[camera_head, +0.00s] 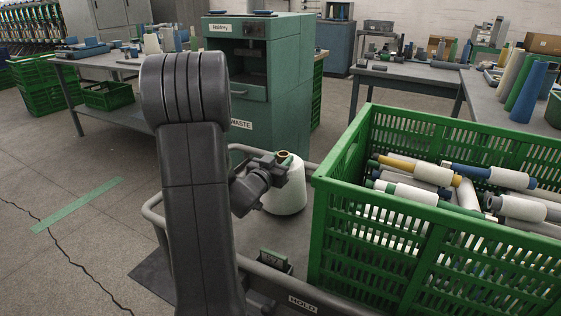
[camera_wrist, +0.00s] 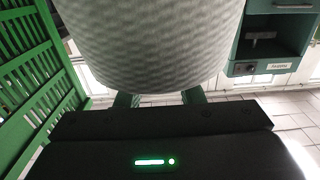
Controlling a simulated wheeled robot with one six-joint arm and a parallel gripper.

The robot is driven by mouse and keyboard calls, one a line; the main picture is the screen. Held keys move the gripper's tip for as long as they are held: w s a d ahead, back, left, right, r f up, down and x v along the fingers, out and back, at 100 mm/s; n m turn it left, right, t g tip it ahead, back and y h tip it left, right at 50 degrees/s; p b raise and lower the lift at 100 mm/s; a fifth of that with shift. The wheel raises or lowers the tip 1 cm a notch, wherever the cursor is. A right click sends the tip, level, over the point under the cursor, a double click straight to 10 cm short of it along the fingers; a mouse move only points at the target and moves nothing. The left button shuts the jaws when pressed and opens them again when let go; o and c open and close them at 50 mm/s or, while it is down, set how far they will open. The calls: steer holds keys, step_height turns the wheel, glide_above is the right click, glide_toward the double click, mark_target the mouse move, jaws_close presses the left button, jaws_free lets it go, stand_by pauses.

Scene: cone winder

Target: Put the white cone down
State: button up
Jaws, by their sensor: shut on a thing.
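The white cone (camera_head: 285,197) is upright just left of the green crate, above or on a grey cart top (camera_head: 285,235). I cannot tell whether its base touches the surface. My gripper (camera_head: 283,162) is at the cone's upper end, where a brown tube end shows, and is shut on it. In the wrist view the cone's textured white body (camera_wrist: 150,45) fills the top middle, past the two green fingers. The exact contact with the cone is hidden there.
The green crate (camera_head: 375,236), holding several cones and tubes, stands close on the right. A tubular rail (camera_head: 152,212) edges the cart. A green cabinet (camera_head: 262,85) marked WASTE stands behind.

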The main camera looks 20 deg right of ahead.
steer(key=o, duration=0.6)
steer(key=shift+f, duration=0.15)
steer(key=o, duration=0.5)
steer(key=shift+s+a+r, duration=0.15)
steer(key=shift+a+r, duration=0.05)
steer(key=p+v, duration=0.1)
steer(key=v, duration=1)
steer(key=shift+s+a+p, duration=0.2)
steer(key=shift+s+p, duration=0.05)
steer(key=shift+p, duration=0.1)
